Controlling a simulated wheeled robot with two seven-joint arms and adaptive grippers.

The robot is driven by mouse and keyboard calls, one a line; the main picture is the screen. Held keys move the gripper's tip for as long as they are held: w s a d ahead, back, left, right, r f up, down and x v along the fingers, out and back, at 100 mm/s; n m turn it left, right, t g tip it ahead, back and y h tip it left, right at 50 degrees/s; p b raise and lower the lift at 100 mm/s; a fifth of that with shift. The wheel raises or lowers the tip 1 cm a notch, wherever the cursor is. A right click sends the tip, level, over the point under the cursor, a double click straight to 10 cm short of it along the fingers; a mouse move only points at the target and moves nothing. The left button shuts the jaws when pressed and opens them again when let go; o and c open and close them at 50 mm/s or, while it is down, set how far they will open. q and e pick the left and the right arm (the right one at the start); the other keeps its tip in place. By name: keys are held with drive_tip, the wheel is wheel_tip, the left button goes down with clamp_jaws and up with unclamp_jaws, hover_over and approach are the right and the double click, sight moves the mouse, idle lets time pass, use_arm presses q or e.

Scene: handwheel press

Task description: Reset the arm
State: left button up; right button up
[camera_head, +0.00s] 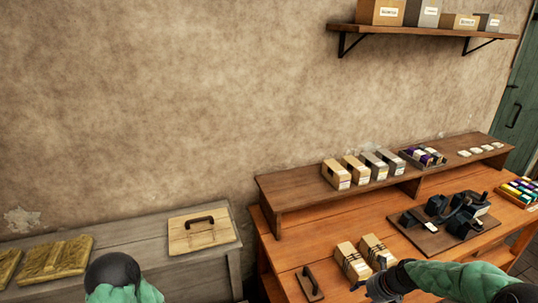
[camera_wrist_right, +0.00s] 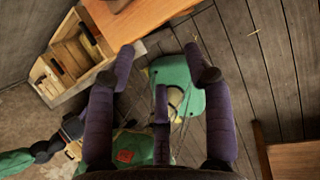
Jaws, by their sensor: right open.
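My right arm comes in from the right in the head view. Its gripper (camera_head: 371,276) is over the front of the brown workbench, beside two wrapped card packs (camera_head: 364,257). In the right wrist view the purple fingers of this gripper (camera_wrist_right: 163,68) are spread apart with nothing between them. Beyond them are the plank floor and green parts of my own body. A dark round joint and green sleeve of my left arm show at the lower left of the head view; my left gripper is not visible there.
The brown workbench (camera_head: 290,250) bears a dark-handled block (camera_head: 310,284), a dark press-like device (camera_head: 455,213) and a raised shelf with small boxes (camera_head: 355,168). A grey bench (camera_head: 140,230) at left holds a handled board (camera_head: 201,232). A wall shelf (camera_head: 420,32) carries boxes.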

drive_tip(key=s+a+f+n+g+b, duration=0.1)
drive_tip(key=s+a+f+n+b, duration=0.1)
drive_tip(key=s+a+f+n, duration=0.35)
drive_tip(key=s+a+f+n+g+b, duration=0.1)
drive_tip(key=s+a+f+n, duration=0.2)
drive_tip(key=a+f+n, duration=0.5)
use_arm(q)
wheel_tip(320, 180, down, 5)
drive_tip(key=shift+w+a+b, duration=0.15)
drive_tip(key=shift+b, duration=0.8)
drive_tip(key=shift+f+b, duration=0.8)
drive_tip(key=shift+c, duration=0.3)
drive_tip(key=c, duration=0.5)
use_arm(e)
drive_tip(key=s+a+f+n, duration=0.3)
drive_tip(key=s+f+n, duration=0.3)
drive_tip(key=s+n, duration=0.1)
drive_tip(key=s+a+f+n+g, duration=0.1)
drive_tip(key=s+a+f+n, duration=0.3)
drive_tip(key=s+f+n, duration=0.2)
drive_tip(key=s+n, duration=0.2)
drive_tip(key=n, duration=0.1)
drive_tip(key=shift+f+n+y, duration=0.15)
drive_tip(key=shift+n+y, duration=0.15)
drive_tip(key=shift+n, duration=0.05)
